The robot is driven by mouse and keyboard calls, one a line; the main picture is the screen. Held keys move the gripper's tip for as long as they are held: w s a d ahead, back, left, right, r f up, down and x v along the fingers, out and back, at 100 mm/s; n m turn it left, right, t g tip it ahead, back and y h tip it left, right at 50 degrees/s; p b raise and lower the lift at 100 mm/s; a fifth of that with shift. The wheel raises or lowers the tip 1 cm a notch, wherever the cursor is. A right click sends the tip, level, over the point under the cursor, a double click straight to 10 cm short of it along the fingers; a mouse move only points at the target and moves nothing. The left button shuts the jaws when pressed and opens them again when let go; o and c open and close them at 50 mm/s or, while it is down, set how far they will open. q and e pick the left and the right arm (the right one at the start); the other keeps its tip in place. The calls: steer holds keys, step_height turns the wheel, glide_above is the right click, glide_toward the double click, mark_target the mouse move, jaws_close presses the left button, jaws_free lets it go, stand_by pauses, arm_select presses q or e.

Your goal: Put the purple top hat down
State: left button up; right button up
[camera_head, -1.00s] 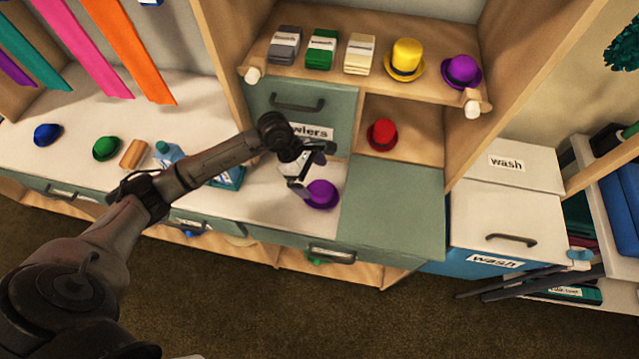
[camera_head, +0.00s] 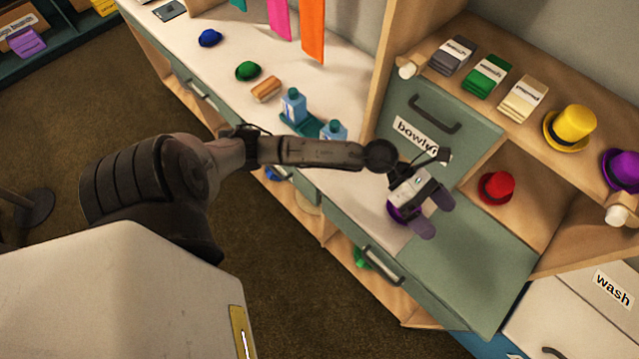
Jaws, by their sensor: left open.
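A purple hat (camera_head: 396,213) rests on the white counter, mostly hidden behind my left gripper (camera_head: 431,216). Its crown shape cannot be made out now. My left gripper is open, with its fingers over and beside this hat; whether they touch it cannot be told. A second purple hat (camera_head: 622,170) with a brim stands on the upper wooden shelf at the right, beside a yellow top hat (camera_head: 574,125). My right gripper is not in view.
A red hat (camera_head: 496,187) sits in the open cubby. The green-grey panel (camera_head: 470,265) right of my gripper is clear. Green (camera_head: 248,71) and blue (camera_head: 210,38) hats, a brown block (camera_head: 266,89) and blue bottles (camera_head: 293,105) stand along the counter. A "bowlers" door (camera_head: 440,135) is close behind.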

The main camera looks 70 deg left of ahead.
arm_select(q)
step_height(320, 180, up, 4)
steer(key=n+t, duration=0.8)
steer(key=n, duration=0.2)
steer(key=s+a+f+n+t+y, duration=0.15)
steer(key=a+n+t+y, duration=0.35)
steer(key=n+y, duration=1)
steer(key=s+a+f+n+g+y, duration=0.1)
steer(key=s+a+f+n+g, duration=0.1)
steer(key=s+f+n+g, duration=0.7)
step_height(320, 180, down, 4)
steer(key=s+n, duration=0.2)
steer(key=n, duration=0.4)
steer(key=shift+s+a+g, duration=0.25)
steer(key=shift+a+g, duration=0.1)
steer(key=shift+g, duration=0.05)
steer(key=s+d+f+n+g, duration=0.1)
steer(key=s+g, duration=0.1)
steer(key=s, duration=0.1)
steer(key=s+d+f+n+g+h, duration=0.1)
steer(key=s+g, duration=0.1)
steer(key=s, duration=0.2)
steer(key=s+d+f+n+g, duration=0.1)
steer(key=s+f+g, duration=0.1)
steer(key=s, duration=0.1)
steer(key=shift+s+d+h, duration=0.15)
steer(key=shift+s+h, duration=0.25)
steer(key=shift+c, duration=1.4)
